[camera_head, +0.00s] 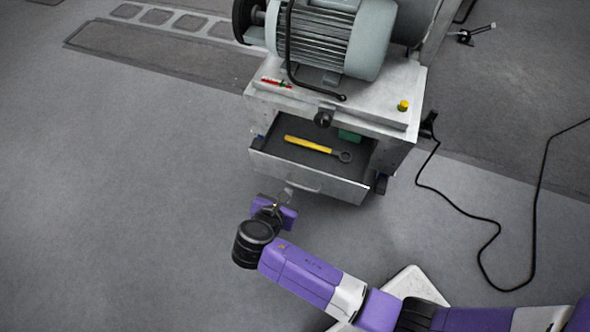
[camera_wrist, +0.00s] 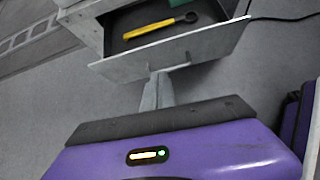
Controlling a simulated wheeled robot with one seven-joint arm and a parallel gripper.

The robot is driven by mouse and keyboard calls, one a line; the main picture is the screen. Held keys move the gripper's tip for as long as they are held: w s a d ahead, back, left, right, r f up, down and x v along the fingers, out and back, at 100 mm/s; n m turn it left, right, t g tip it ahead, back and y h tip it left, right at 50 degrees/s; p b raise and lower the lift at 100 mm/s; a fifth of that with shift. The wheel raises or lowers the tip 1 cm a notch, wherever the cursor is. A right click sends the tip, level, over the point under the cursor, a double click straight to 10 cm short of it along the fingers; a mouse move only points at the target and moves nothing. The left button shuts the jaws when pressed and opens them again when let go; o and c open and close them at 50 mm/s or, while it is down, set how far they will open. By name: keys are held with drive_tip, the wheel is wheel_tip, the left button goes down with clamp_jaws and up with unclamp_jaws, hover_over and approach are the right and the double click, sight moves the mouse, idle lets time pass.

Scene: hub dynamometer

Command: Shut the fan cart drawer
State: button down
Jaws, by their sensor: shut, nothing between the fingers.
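The fan cart (camera_head: 275,98) stands at the upper middle of the head view, with a big grey motor (camera_head: 335,40) on its top. Its drawer (camera_head: 312,182) is pulled out, and its inside shows. A yellow-handled wrench (camera_head: 310,145) and a green item (camera_head: 349,135) lie in it. My gripper (camera_head: 288,192) is just in front of the left part of the drawer front. In the wrist view my gripper (camera_wrist: 158,78) is shut and empty, its tips at the lower part of the drawer front (camera_wrist: 175,52), close to the handle. I cannot tell whether they touch it.
A black cable (camera_head: 470,222) runs over the floor right of the cart. The floor left of the cart is clear.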

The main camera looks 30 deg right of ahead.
sight(304, 168)
drive_tip(key=shift+n, duration=0.3)
drive_tip(key=b+x, duration=0.2)
drive_tip(key=x, duration=0.2)
drive_tip(key=d+b+x, duration=0.1)
drive_tip(key=b+x, duration=0.1)
drive_tip(key=x, duration=0.2)
drive_tip(key=r+b+x, duration=0.1)
drive_tip(key=b+x, duration=0.1)
drive_tip(key=x, duration=0.2)
drive_tip(key=shift+d+r, duration=0.1)
drive_tip(key=shift+d, duration=0.1)
drive_tip(key=shift+w+d+r, duration=0.1)
drive_tip(key=shift+w+d, duration=0.35)
drive_tip(key=shift+d, duration=0.05)
drive_tip(key=shift+w+d+r, duration=0.15)
drive_tip(key=shift+w+d, duration=0.1)
drive_tip(key=shift+d, duration=0.2)
drive_tip(key=w+d, duration=0.3)
drive_tip(key=d, duration=0.1)
drive_tip(key=w+d+p, duration=0.1)
drive_tip(key=w+d, duration=0.2)
drive_tip(key=d, duration=0.1)
drive_tip(key=w+d+p, duration=0.1)
drive_tip(key=w+d, duration=0.2)
drive_tip(key=d, duration=0.1)
